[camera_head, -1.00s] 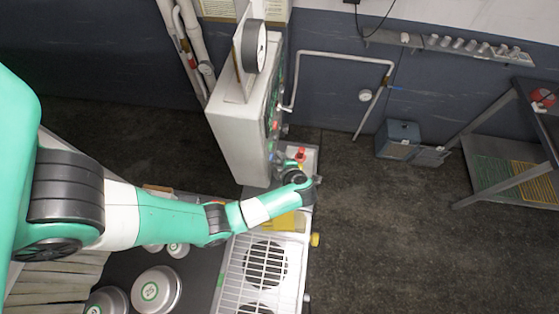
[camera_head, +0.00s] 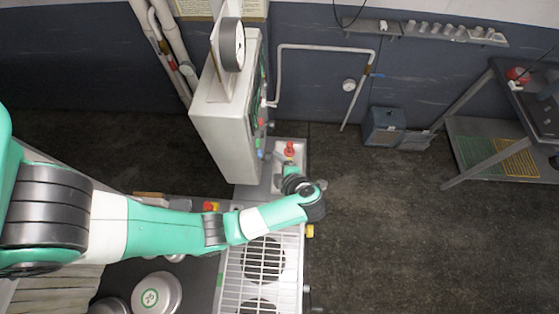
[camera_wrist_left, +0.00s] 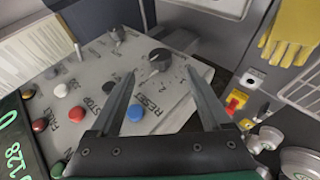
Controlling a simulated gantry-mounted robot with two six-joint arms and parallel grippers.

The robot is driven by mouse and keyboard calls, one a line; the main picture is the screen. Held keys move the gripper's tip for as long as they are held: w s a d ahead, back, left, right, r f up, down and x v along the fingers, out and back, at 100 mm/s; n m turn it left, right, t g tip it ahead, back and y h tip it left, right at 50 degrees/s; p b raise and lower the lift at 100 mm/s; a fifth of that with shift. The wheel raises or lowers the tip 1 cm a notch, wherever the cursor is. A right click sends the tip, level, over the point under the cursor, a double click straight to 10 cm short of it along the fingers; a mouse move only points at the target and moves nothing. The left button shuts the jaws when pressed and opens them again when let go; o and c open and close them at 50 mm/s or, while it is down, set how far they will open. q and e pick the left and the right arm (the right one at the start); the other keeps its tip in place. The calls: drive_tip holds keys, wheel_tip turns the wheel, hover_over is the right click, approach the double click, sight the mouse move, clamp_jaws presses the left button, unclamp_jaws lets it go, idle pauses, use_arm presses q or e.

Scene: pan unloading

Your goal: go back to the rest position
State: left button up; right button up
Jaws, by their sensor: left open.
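My left gripper (camera_wrist_left: 160,75) is open and empty in the left wrist view, its two dark fingers apart in front of a grey control panel (camera_wrist_left: 105,75). A black rotary knob (camera_wrist_left: 160,57) shows beyond the fingertips, and a blue button (camera_wrist_left: 135,112) shows between the fingers. Whether the fingers touch the panel I cannot tell. My right gripper is not in view.
The tall control cabinet (camera_head: 222,130) stands close behind my left wrist. A white wire grid (camera_head: 262,262) lies below the forearm. Round metal pans (camera_head: 157,292) sit at the lower left. A yellow glove (camera_wrist_left: 290,30) hangs near the panel. Open floor (camera_head: 400,230) is on the right.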

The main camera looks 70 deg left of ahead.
use_arm(q)
drive_tip(key=shift+v, duration=1.15)
